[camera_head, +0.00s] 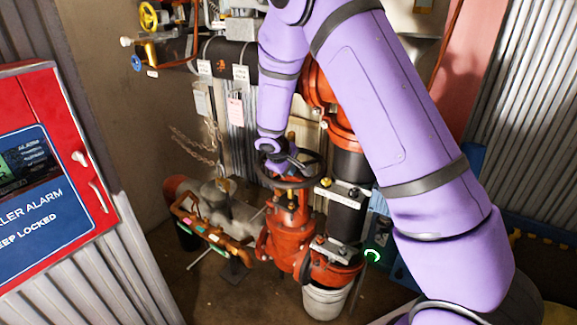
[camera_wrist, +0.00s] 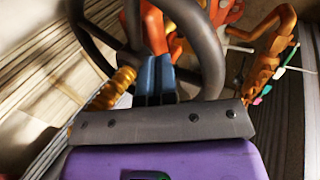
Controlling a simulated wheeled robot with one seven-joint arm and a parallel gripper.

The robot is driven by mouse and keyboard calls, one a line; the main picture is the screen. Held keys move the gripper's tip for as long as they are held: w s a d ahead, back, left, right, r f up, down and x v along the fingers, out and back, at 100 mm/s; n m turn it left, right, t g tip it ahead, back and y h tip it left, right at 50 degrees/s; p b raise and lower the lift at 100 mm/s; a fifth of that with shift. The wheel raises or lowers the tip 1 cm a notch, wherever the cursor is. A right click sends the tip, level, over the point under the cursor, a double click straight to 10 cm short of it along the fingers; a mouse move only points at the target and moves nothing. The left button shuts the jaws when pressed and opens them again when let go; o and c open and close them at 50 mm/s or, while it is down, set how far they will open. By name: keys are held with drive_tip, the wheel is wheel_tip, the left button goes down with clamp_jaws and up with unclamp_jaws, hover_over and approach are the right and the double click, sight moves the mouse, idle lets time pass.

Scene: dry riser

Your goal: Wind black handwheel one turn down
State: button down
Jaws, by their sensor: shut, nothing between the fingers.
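The black handwheel (camera_head: 290,186) sits on top of a red valve (camera_head: 287,215) in the middle of the head view. In the wrist view its dark rim (camera_wrist: 207,45) arches around my fingers, with spokes to the left. My gripper (camera_wrist: 155,65) is shut, its two blue fingers together with nothing between them. The fingertips lie inside the rim near a spoke; I cannot tell whether they touch it. In the head view my gripper (camera_head: 281,156) is over the wheel, hiding part of its hub and spokes. A ridged brass-coloured rod (camera_wrist: 113,88) shows left of the fingers.
A red alarm cabinet (camera_head: 55,160) stands at the left. Orange pipework (camera_head: 212,232) and a grey fitting are left of the valve. A yellow handwheel (camera_head: 148,16) is at upper left.

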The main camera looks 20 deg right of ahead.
drive_tip(key=w+a+f, duration=0.4)
drive_tip(key=w+a, duration=0.1)
drive_tip(key=w, duration=0.1)
wheel_tip(320, 180, up, 6)
drive_tip(key=s+d, duration=0.1)
idle(0.5)
drive_tip(key=shift+s, duration=0.15)
